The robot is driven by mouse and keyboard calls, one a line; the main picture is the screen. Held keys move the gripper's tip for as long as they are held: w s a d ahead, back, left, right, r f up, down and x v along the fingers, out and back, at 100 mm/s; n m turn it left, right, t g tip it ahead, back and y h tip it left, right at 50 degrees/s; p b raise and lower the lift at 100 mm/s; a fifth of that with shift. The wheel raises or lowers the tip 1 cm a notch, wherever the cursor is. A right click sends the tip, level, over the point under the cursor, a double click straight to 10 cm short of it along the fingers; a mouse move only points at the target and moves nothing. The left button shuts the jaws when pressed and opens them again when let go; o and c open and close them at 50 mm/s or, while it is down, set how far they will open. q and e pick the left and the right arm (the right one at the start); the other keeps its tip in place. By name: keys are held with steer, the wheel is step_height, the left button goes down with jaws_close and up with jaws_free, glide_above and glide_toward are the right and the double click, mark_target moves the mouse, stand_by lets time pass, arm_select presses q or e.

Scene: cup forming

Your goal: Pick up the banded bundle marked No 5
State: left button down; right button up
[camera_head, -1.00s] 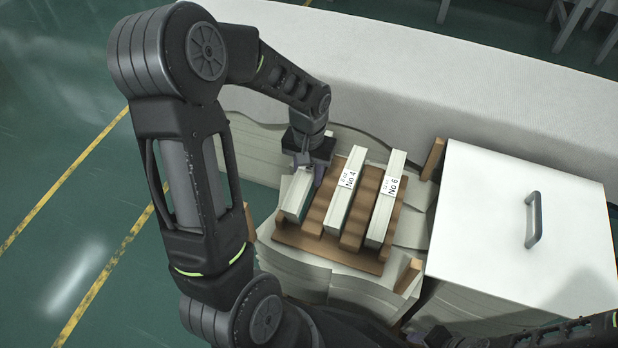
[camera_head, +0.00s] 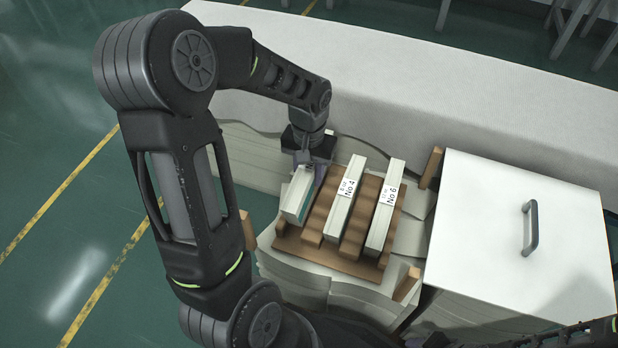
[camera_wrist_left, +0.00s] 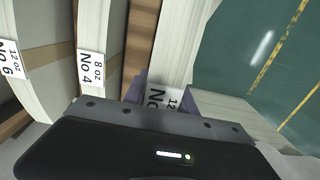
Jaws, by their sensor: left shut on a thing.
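My left gripper (camera_head: 307,168) is shut on the leftmost pale banded bundle (camera_head: 297,196), gripping it near its far end. This bundle looks slightly raised above the brown slatted rack (camera_head: 322,262). In the left wrist view the held bundle (camera_wrist_left: 180,40) shows a partly covered white label (camera_wrist_left: 165,97) reading "No"; its number is hidden by the gripper. Bundle No 4 (camera_head: 340,213) and bundle No 6 (camera_head: 382,222) lie to its right between brown slats. My right gripper is not in view.
A white box lid with a grey handle (camera_head: 530,228) stands to the right of the rack. A long pale covered surface (camera_head: 450,110) runs behind. Wavy pale stacked sheets (camera_head: 300,280) surround the rack. Green floor (camera_head: 60,130) with yellow lines is at left.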

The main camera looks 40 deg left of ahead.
arm_select(q)
step_height(320, 180, up, 6)
steer(key=shift+r+p, duration=0.25)
steer(key=shift+p, duration=0.6)
